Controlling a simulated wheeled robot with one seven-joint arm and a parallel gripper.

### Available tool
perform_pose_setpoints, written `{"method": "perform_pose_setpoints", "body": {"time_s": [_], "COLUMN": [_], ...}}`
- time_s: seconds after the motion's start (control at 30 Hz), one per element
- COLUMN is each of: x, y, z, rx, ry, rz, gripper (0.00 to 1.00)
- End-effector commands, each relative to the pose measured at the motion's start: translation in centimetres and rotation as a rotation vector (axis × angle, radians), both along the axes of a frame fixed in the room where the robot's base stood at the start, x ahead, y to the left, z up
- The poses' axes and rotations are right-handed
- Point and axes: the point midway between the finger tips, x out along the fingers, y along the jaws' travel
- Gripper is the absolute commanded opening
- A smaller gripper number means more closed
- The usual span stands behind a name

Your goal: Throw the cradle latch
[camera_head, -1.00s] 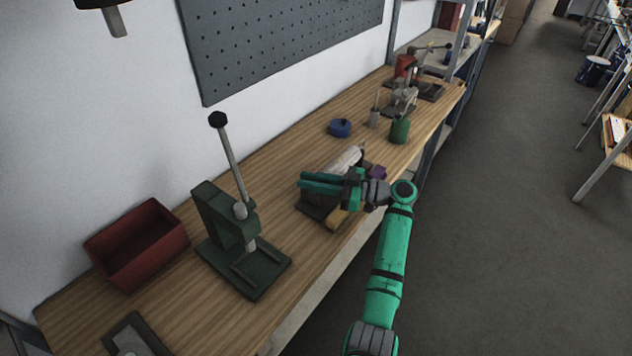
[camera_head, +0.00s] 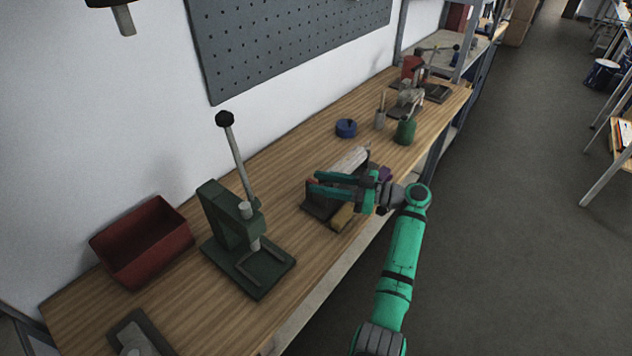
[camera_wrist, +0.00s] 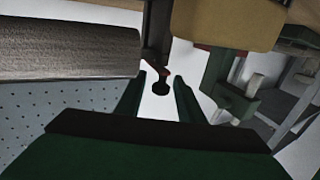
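The cradle (camera_head: 318,208) is a dark base on the bench holding a pale grey cylinder (camera_head: 349,159). The cylinder also shows at the upper left of the wrist view (camera_wrist: 65,52). A tan block (camera_head: 343,216) is at the cradle's front; it shows at the top right of the wrist view (camera_wrist: 228,22). A dark lever (camera_wrist: 157,38) with a round knob, likely the latch, hangs into the wrist view. My gripper (camera_head: 314,183) reaches across the cradle. In the wrist view its two fingers (camera_wrist: 157,92) are apart, with the knob between them in the picture; contact cannot be told.
A green lever press (camera_head: 232,225) and a red bin (camera_head: 142,242) stand to the left. A blue round item (camera_head: 346,128) and a green canister (camera_head: 405,131) are behind the cradle. A purple item (camera_head: 384,175) is close to my gripper. Bare bench lies between press and cradle.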

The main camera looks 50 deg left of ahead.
Motion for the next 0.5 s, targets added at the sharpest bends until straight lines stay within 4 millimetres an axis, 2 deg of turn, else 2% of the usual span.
{"method": "perform_pose_setpoints", "body": {"time_s": [0.3,0.5], "x": [3.1,4.1], "y": [-5.1,-6.7], "z": [0.0,0.0], "rx": [-0.001,-0.001], "ry": [0.001,-0.001], "rz": [-0.002,0.0], "gripper": [0.35,0.35]}}
